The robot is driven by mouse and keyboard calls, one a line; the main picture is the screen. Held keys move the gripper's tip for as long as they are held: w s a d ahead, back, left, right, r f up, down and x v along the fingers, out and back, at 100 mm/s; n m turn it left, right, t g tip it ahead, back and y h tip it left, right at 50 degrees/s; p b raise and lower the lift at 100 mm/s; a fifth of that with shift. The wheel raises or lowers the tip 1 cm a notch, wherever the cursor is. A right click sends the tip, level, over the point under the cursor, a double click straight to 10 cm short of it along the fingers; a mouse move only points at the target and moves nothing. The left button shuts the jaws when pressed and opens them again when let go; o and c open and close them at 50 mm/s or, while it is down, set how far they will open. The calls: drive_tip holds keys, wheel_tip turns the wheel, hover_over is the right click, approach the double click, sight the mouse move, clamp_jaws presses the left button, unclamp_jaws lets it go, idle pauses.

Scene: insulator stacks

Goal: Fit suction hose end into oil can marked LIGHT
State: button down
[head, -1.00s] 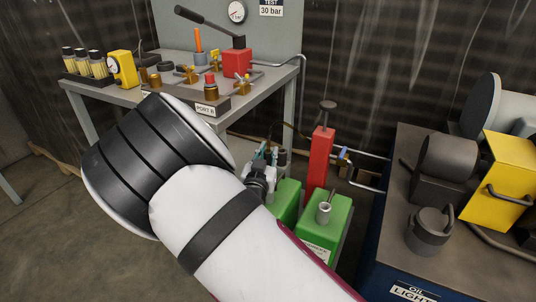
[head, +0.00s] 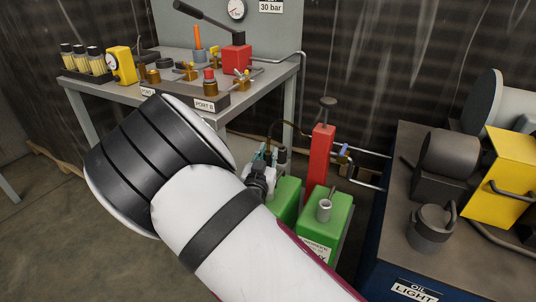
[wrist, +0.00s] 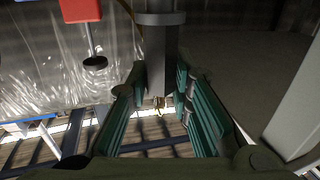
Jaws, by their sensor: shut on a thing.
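My gripper (head: 262,160) is low behind my white forearm, beside the pump and green cans. In the wrist view its teal fingers (wrist: 158,108) are closed on both sides of a grey block-like piece (wrist: 162,65) with a round collar, probably the hose end. A thin brown hose (head: 277,124) curves near the gripper towards the red pump (head: 319,160). An OIL LIGHT label (head: 414,290) is on the blue side of the unit at right. A green can (head: 318,236) with a grey neck (head: 324,209) has a label too small to read. A second green can (head: 286,200) is partly hidden by my arm.
A steel bench (head: 140,93) with valves, a gauge and jars stands behind at left. The dark unit top (head: 400,180) at right carries a grey lidded pot (head: 431,228), a motor and a yellow box (head: 500,178). Pipes run between pump and unit. Floor at left is clear.

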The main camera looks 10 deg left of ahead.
drive_tip(key=shift+f+b, duration=2.2)
drive_tip(key=shift+f, duration=0.55)
drive_tip(key=c, duration=1.4)
unclamp_jaws()
drive_tip(key=shift+o, duration=0.2)
drive_tip(key=s+a, duration=0.1)
drive_tip(key=s, duration=1.1)
